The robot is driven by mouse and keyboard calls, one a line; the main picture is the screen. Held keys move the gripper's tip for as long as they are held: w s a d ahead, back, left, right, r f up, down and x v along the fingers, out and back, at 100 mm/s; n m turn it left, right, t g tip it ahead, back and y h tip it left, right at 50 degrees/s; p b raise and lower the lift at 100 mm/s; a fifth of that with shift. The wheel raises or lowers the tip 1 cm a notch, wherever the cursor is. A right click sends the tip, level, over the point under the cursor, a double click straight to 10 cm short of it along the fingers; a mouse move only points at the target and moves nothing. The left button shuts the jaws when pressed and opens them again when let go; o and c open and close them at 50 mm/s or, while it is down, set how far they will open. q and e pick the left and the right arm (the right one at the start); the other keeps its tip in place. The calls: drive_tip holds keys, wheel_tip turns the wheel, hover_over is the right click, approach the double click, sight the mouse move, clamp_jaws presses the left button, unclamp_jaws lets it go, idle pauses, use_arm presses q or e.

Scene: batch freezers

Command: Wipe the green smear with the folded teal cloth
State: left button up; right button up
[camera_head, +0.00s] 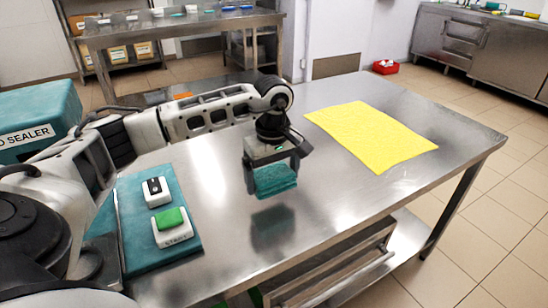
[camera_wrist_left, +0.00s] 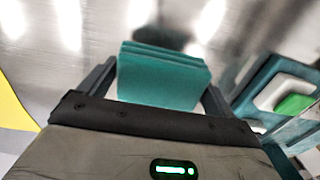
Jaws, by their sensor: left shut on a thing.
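The folded teal cloth (camera_head: 274,181) is a thick layered pad held between the fingers of my left gripper (camera_head: 272,172). In the head view it hangs above the steel table (camera_head: 330,185), with a dark reflection below it and a gap between. The left wrist view shows the cloth (camera_wrist_left: 160,78) between the two dark fingers of the left gripper (camera_wrist_left: 160,85), its stacked layers facing away. I cannot make out a green smear in either view; the cloth and arm hide part of the tabletop. My right gripper is not in view.
A yellow cloth (camera_head: 370,135) lies flat on the table's far right. At the left, a teal panel (camera_head: 130,205) carries a white box with a green button (camera_head: 170,218) and a switch box (camera_head: 157,191). A teal sealer machine (camera_head: 38,115) stands behind. The table's front middle is clear.

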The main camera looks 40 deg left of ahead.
use_arm(q)
drive_tip(key=shift+r+p, duration=0.85)
drive_tip(key=shift+r, duration=0.7)
